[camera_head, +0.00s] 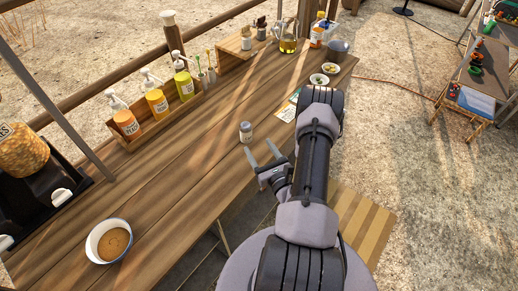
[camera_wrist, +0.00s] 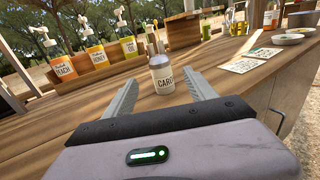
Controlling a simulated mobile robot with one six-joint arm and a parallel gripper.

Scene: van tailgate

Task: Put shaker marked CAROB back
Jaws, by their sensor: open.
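The shaker marked CAROB (camera_head: 246,132) stands upright on the wooden counter, small and pale with a grey top. In the wrist view the shaker (camera_wrist: 162,72) shows a label reading "CAR", the rest cut off from sight. My gripper (camera_head: 262,156) is open and empty, just short of the shaker on the near side. In the wrist view my gripper's two fingers (camera_wrist: 161,92) point toward the shaker, which stands between and beyond their tips, apart from them.
A wooden rack holds pump bottles (camera_head: 156,102) at the back left. A raised wooden shelf (camera_head: 236,46) with small containers stands at the far end. Cards (camera_head: 287,112) and bowls (camera_head: 319,80) lie right of the shaker. A bowl of brown sauce (camera_head: 108,241) stands at lower left.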

